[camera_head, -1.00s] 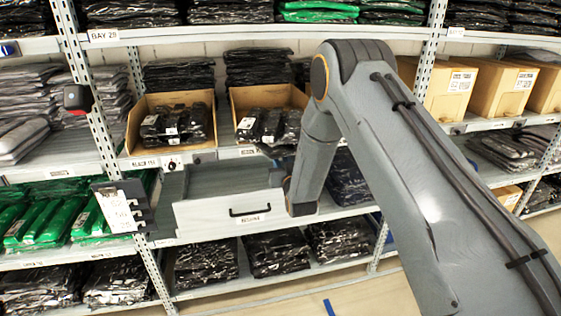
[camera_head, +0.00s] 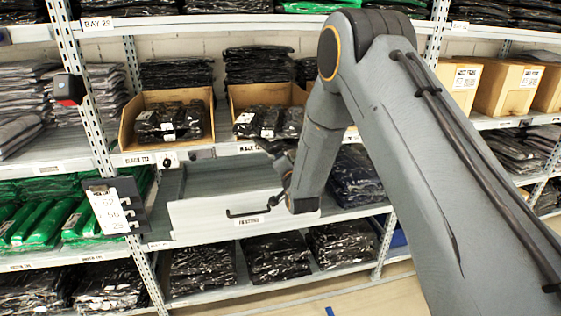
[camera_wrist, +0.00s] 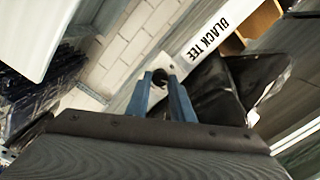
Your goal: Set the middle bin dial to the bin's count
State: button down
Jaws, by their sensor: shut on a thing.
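The middle bin (camera_head: 283,93) is an open cardboard box on the shelf, holding several black bagged packs (camera_head: 268,121). My gripper (camera_head: 275,146) is at the shelf edge below this bin. In the wrist view my gripper (camera_wrist: 160,84) has its blue fingers closed around a small dark dial knob (camera_wrist: 159,75) on a pale plate beside a "BLACK TEE" label (camera_wrist: 205,38). The dial's pointer and marks cannot be read. In the head view the gripper and arm hide this dial.
The left bin (camera_head: 128,124) has its own dial (camera_head: 168,160). A grey drawer (camera_head: 215,214) with a black handle stands below my gripper. A clipboard (camera_head: 116,206) with numbers hangs at left. Cardboard boxes (camera_head: 506,88) stand at right.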

jog(key=m+b, duration=0.2)
jog(key=m, duration=0.2)
jog(key=shift+m, duration=0.4)
dwell(0.4)
jog(key=c, duration=1.5)
grip_release()
jog(key=shift+c, duration=0.2)
jog(key=shift+s, duration=0.1)
jog(key=b+v, duration=0.1)
jog(key=v, duration=0.6)
jog(key=shift+s+b, duration=0.3)
jog(key=shift+d, duration=0.25)
